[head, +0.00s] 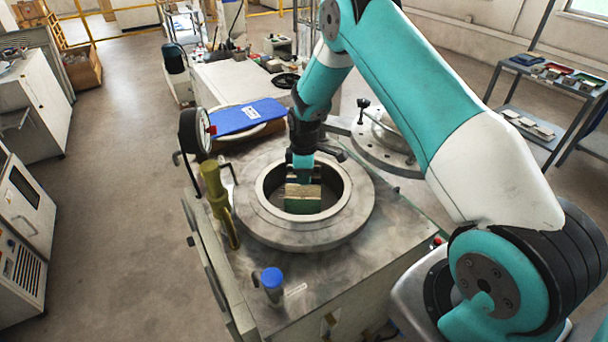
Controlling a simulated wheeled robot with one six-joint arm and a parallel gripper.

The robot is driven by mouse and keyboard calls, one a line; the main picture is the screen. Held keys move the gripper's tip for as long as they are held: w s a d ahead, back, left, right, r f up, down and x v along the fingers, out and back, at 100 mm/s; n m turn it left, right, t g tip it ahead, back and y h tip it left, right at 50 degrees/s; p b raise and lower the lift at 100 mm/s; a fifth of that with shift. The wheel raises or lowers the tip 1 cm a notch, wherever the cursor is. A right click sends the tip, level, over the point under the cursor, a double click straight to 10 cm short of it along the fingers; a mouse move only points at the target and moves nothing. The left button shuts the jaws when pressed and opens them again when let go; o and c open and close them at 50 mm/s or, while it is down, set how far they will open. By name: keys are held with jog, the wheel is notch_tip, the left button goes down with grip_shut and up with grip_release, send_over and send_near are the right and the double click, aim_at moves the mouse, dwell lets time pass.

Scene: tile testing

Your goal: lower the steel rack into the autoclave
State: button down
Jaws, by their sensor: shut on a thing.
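The autoclave (252,222) is a metal box with a wide steel ring around a round opening on top. My gripper (303,172) points down over the opening, toward its back edge. It is shut on the steel rack (303,196), which shows as a small block with tan and green faces inside the outline of the opening. The rack's lower part and its depth in the chamber are hard to tell. The fingertips are small and partly hidden by the wrist. A round metal lid (390,145) is swung aside at the back right of the opening.
A pressure gauge (195,131) and a yellow-green valve (215,192) stand up left of the opening. A blue-capped fitting (272,280) is at the front. A blue folder (248,117) lies behind. A shelf cart (552,80) stands far right; the floor at left is clear.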

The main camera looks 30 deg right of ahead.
jog(key=shift+w+f+b, duration=0.1)
jog(key=shift+f+b, duration=3.2)
jog(key=shift+f, duration=1.45)
jog(key=shift+f+b, duration=0.55)
jog(key=shift+f, duration=0.25)
jog(key=c, duration=1.1)
grip_release()
jog(key=shift+o, duration=0.6)
jog(key=shift+f, duration=0.1)
jog(key=shift+r+p, duration=6.8)
jog(key=shift+r, duration=3.15)
